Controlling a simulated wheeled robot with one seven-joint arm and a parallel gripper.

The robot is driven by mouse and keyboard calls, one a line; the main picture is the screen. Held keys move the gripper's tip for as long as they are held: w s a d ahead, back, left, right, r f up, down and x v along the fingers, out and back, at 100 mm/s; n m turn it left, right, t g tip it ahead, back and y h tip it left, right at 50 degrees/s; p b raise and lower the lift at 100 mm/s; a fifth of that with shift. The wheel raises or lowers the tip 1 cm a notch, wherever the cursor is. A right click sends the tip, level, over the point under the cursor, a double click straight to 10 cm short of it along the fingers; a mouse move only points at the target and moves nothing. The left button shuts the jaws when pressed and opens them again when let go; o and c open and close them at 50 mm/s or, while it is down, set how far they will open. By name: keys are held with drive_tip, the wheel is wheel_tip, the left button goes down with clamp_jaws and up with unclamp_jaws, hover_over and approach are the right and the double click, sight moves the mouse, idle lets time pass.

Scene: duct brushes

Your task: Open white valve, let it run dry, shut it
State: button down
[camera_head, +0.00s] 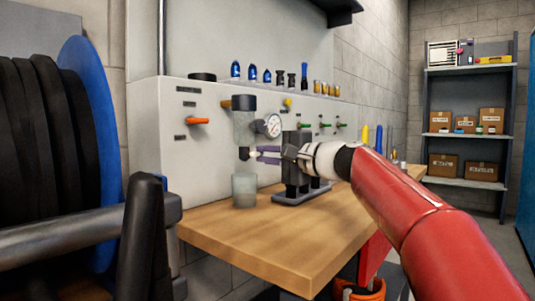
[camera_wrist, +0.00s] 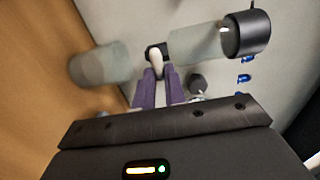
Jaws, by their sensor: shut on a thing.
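The white valve (camera_wrist: 154,56) is a small pale lever on the dark fitting under the clear bowl; it is only a light speck in the head view (camera_head: 253,153). My gripper (camera_wrist: 158,76) has its purple fingers closed on the valve, and it reaches in from the right in the head view (camera_head: 262,154). The clear filter bowl (camera_head: 243,127) has a dark cap and shows also in the wrist view (camera_wrist: 195,43). A clear cup (camera_head: 244,190) stands on the bench right below the valve, also in the wrist view (camera_wrist: 100,64).
A round gauge (camera_head: 272,125) sits right of the bowl. An orange lever (camera_head: 197,121) and green levers (camera_head: 340,124) are on the grey panel. The front of the wooden bench (camera_head: 270,240) is clear.

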idle(0.3)
drive_tip(key=c, duration=1.5)
unclamp_jaws()
drive_tip(key=shift+o, duration=0.2)
drive_tip(key=b+v, duration=0.1)
drive_tip(key=v, duration=0.7)
drive_tip(key=shift+w, duration=0.1)
